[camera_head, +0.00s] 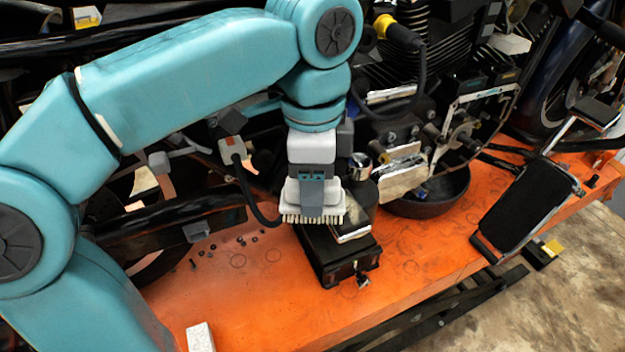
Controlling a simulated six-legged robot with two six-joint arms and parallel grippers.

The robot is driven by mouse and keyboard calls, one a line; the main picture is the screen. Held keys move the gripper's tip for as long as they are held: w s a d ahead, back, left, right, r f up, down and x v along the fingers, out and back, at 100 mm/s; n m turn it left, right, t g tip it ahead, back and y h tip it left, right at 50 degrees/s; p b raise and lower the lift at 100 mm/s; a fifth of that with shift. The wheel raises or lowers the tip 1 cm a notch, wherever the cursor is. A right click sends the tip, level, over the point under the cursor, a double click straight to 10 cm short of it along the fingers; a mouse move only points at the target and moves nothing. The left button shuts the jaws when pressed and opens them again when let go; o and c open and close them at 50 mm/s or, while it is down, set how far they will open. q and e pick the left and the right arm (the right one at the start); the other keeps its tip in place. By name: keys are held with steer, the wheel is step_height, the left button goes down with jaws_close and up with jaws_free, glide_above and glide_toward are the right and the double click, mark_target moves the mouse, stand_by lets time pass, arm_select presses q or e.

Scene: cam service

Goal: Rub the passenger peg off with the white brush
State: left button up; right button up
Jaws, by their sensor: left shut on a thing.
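My left arm comes in from the left, and its gripper (312,195) points down, shut on the white brush (300,213). The brush's pale bristles face down. The brush hangs in front of the motorcycle, over or just behind a black box-like part (338,258) on the orange platform; I cannot tell whether it touches anything. The passenger peg is hard to pick out; my gripper and the brush hide part of the bike there. A silver-topped piece (352,232) shows just right of the bristles. My right gripper is out of view.
The orange lift platform (430,255) holds a dark bowl (432,195) and several small bolts. A black footboard (527,205) and a pedal (597,110) stick out at right. A white block (200,338) lies at bottom left. A cable hangs left of my gripper.

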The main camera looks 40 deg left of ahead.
mark_target(338, 182)
arm_select(q)
steer(key=shift+f+b, duration=0.55)
steer(key=shift+f, duration=0.2)
stand_by(0.8)
steer(key=shift+w, duration=0.1)
steer(key=shift+w+d+r+p, duration=0.1)
steer(key=shift+w+d+p, duration=0.1)
steer(key=shift+w+p, duration=0.15)
steer(key=shift+w+d+p, duration=0.3)
steer(key=shift+w+p, duration=0.1)
steer(key=shift+w, duration=0.3)
steer(key=shift+w+d+p, duration=0.25)
steer(key=shift+w+p, duration=0.15)
steer(key=shift+w, duration=0.3)
steer(key=shift+w+d, duration=0.1)
steer(key=shift+w, duration=0.15)
